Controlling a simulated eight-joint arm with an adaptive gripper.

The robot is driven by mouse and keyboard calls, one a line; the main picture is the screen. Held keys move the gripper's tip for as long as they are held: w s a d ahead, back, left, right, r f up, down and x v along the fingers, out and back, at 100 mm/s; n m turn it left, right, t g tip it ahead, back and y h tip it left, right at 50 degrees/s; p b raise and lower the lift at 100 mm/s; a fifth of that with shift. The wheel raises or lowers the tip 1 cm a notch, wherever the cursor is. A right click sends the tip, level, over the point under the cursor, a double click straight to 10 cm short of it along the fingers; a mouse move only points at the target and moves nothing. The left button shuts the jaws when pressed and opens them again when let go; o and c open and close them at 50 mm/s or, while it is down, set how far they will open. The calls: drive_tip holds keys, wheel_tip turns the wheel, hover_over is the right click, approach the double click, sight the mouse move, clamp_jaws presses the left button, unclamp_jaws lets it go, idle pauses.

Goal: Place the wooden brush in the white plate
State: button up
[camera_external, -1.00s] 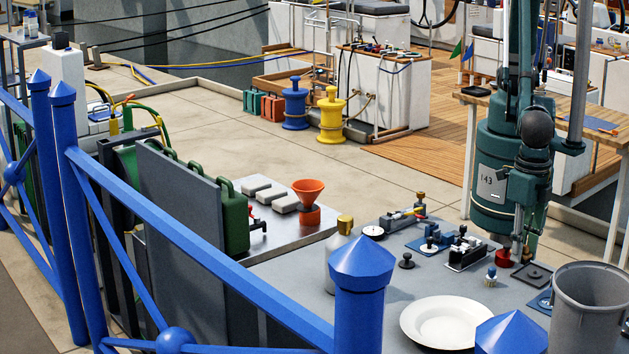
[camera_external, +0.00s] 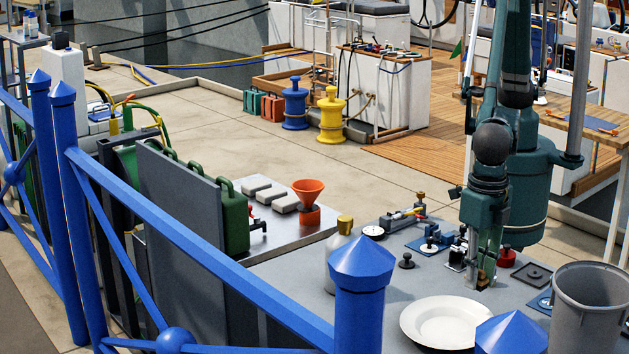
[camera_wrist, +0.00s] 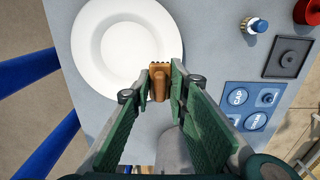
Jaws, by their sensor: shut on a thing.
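The wooden brush (camera_wrist: 158,87) is brown and sits between the fingertips of my gripper (camera_wrist: 159,80) in the wrist view. My gripper is shut on it. In the external view my gripper (camera_external: 484,278) points down over the grey table, with a small brown part of the brush (camera_external: 483,283) at its tips. The white plate (camera_external: 409,322) lies to the left and nearer the camera. In the wrist view the plate (camera_wrist: 86,45) is at the upper left, and the brush overlaps its rim edge in the picture. The brush's height above the table is unclear.
A grey bucket (camera_external: 590,300) stands to the right of the plate. A small blue-and-white item (camera_wrist: 255,25), a red round object (camera_wrist: 308,10), a dark square tray (camera_wrist: 287,57) and a blue panel (camera_wrist: 250,105) lie nearby. A blue post (camera_external: 361,290) stands in front.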

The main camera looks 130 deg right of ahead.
drive_tip(key=b, duration=0.1)
hover_over(447, 331)
drive_tip(key=shift+r, duration=0.3)
drive_tip(key=shift+f, duration=3.15)
drive_tip(key=shift+f, duration=1.85)
drive_tip(key=shift+f+b, duration=0.15)
drive_tip(key=shift+b, duration=0.15)
drive_tip(key=o, duration=0.8)
drive_tip(key=shift+o, duration=0.4)
